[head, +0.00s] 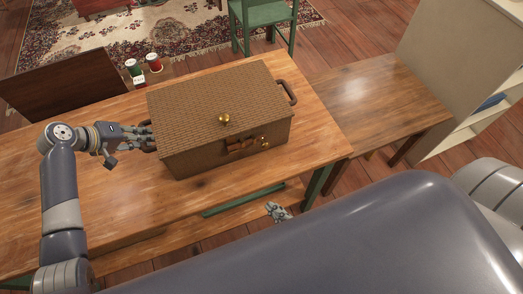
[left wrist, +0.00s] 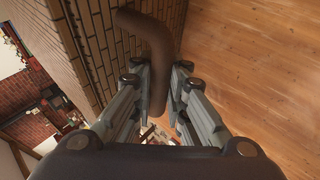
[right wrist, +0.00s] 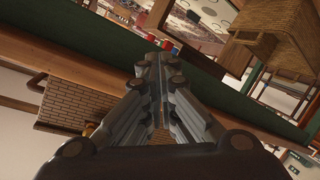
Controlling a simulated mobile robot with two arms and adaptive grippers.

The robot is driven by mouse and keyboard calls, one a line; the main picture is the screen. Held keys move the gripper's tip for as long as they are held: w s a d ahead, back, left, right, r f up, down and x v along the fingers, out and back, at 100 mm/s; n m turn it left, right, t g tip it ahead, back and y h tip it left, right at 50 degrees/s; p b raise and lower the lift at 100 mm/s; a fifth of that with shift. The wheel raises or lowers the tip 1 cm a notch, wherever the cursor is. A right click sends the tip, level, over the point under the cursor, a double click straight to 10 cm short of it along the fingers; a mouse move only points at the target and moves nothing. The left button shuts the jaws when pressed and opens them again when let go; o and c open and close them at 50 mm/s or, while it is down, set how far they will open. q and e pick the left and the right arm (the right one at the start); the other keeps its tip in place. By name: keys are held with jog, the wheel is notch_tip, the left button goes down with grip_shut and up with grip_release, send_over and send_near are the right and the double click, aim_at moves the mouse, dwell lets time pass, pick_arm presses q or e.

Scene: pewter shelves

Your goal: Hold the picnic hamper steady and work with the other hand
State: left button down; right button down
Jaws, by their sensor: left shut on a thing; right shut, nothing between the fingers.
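The brown wicker picnic hamper (head: 205,105) stands on the wooden table with its lid closed. A brass knob (head: 224,119) and a brown strap-like handle (head: 240,144) show on it. My left gripper (head: 148,137) is at the hamper's left end. In the left wrist view its fingers (left wrist: 160,85) are shut around the dark curved side handle (left wrist: 155,50), beside the wicker wall (left wrist: 85,50). A matching handle (head: 288,91) is on the right end. My right gripper (head: 278,212) is shut and empty, apart from the hamper, near the table's front edge; its closed fingers (right wrist: 160,65) fill the right wrist view's middle.
The wooden table (head: 105,205) has bare room left of and in front of the hamper. Thread spools (head: 154,62) stand behind it. A lower side table (head: 375,95) adjoins at the right, before a pale shelf unit (head: 450,50). A green chair (head: 265,15) stands behind.

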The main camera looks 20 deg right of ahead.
pick_arm(q)
jog(key=shift+w+a+r, duration=0.1)
pick_arm(e)
notch_tip(320, 180, up, 20)
jog(key=w+n+t+y, duration=0.1)
jog(key=n+t, duration=0.2)
jog(key=t, duration=0.3)
jog(key=shift+a+f, duration=0.15)
jog(key=shift+a, duration=0.3)
jog(key=x, duration=1)
jog(key=d+f, duration=0.2)
jog(key=f, duration=0.1)
jog(key=shift+d, duration=0.35)
